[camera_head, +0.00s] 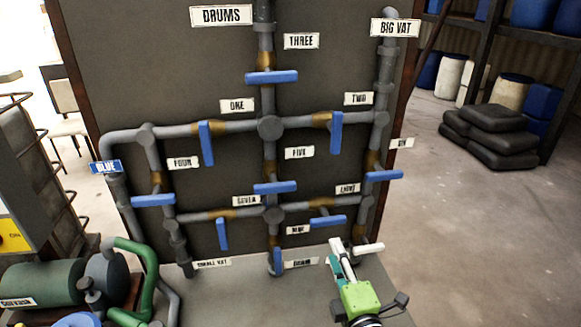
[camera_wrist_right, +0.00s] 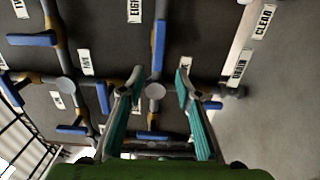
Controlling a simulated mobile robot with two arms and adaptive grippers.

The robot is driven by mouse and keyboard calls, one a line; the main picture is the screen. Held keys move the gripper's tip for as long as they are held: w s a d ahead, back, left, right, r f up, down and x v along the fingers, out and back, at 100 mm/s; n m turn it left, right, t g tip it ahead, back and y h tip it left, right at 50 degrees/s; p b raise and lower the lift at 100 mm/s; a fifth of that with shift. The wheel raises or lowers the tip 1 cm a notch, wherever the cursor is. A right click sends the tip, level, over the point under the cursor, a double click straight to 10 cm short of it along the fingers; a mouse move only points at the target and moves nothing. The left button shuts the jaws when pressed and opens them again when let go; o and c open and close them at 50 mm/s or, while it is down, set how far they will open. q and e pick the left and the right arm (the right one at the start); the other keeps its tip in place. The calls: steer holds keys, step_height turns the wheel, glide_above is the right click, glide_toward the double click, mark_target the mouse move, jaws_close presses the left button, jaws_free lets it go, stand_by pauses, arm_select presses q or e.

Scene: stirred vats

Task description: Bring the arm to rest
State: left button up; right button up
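My right gripper (camera_head: 352,253) is in the lower middle-right of the head view, in front of the bottom right of the pipe panel. It has a green body and teal-lined pale fingers. In the right wrist view the fingers (camera_wrist_right: 158,82) stand well apart with nothing held between them. A grey pipe joint (camera_wrist_right: 155,90) and a blue handle (camera_wrist_right: 158,45) show in the gap, behind the fingers. I cannot tell how far they are from the fingertips. My left gripper is in neither view.
The dark panel (camera_head: 345,72) carries grey pipes with several blue valve handles (camera_head: 271,77) and white labels. A green tank (camera_head: 42,284) and green pipe (camera_head: 139,270) stand at the lower left. Black sacks (camera_head: 497,130) lie at the right. The floor (camera_head: 470,235) at right is clear.

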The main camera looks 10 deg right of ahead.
steer(key=s+d+f+m+g+h, duration=0.3)
steer(key=s+d+f+m+g, duration=0.4)
steer(key=s+f+m, duration=0.3)
steer(key=s+a+f+m+g+y, duration=0.1)
steer(key=s+a+f+m+g, duration=0.15)
steer(key=s, duration=0.45)
steer(key=s+a+f+m+g+y, duration=0.1)
steer(key=s+m+g, duration=0.15)
steer(key=s, duration=0.35)
steer(key=s+a+f+m+g+y, duration=0.1)
steer(key=s+a+f+m+g, duration=0.15)
steer(key=s, duration=0.45)
step_height(320, 180, down, 25)
steer(key=s+n+g, duration=0.1)
steer(key=s+d+f, duration=0.1)
steer(key=s+f, duration=0.7)
steer(key=s+d+f+g, duration=0.1)
steer(key=s+d+f, duration=0.1)
steer(key=s+f, duration=0.6)
steer(key=shift+s+d+h, duration=0.3)
steer(key=shift+s, duration=0.35)
